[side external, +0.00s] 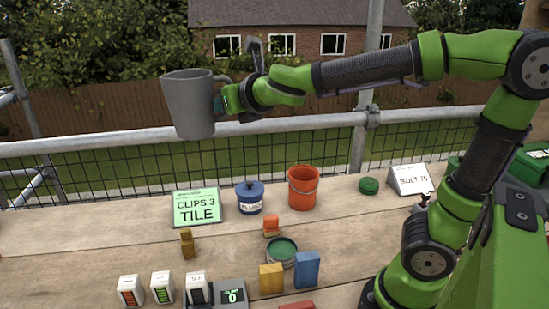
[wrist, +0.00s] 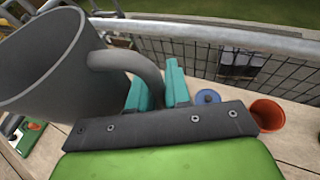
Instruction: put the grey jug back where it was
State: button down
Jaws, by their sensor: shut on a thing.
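The grey jug (side external: 188,104) is held up in the air at the upper left of the side external view, well above the bench and roughly upright. My gripper (side external: 222,97) is at the right side of the jug, shut on its handle. In the wrist view the jug (wrist: 45,60) fills the left side, and its handle (wrist: 130,62) runs between the teal fingers of my gripper (wrist: 158,88). The jug's inside looks empty where it shows, but its bottom is hidden.
On the bench (side external: 100,235) stand a green sign (side external: 197,207), a blue lidded pot (side external: 250,197), an orange bucket (side external: 303,187), a green tin (side external: 282,251), coloured blocks and several small devices. A railing (side external: 100,143) runs behind. The bench's left part is clear.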

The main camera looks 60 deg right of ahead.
jog(key=s+d+r+m+g+h, duration=0.1)
jog(key=s+d+m+g+h, duration=0.4)
jog(key=d, duration=0.4)
jog(key=s+d+m+g+h, duration=0.3)
jog(key=s+d+m+h, duration=0.15)
jog(key=s+d, duration=0.3)
jog(key=s+d+m+g+y, duration=0.35)
jog(key=s+m+g, duration=0.9)
jog(key=s, duration=0.55)
notch_tip(320, 180, down, 24)
jog(key=h, duration=0.1)
jog(key=shift+s+d+f, duration=0.15)
jog(key=shift+s+d, duration=0.1)
jog(key=shift+d, duration=0.1)
jog(key=shift+g, duration=0.25)
jog(key=shift+f, duration=4.8)
jog(key=shift+f, duration=0.15)
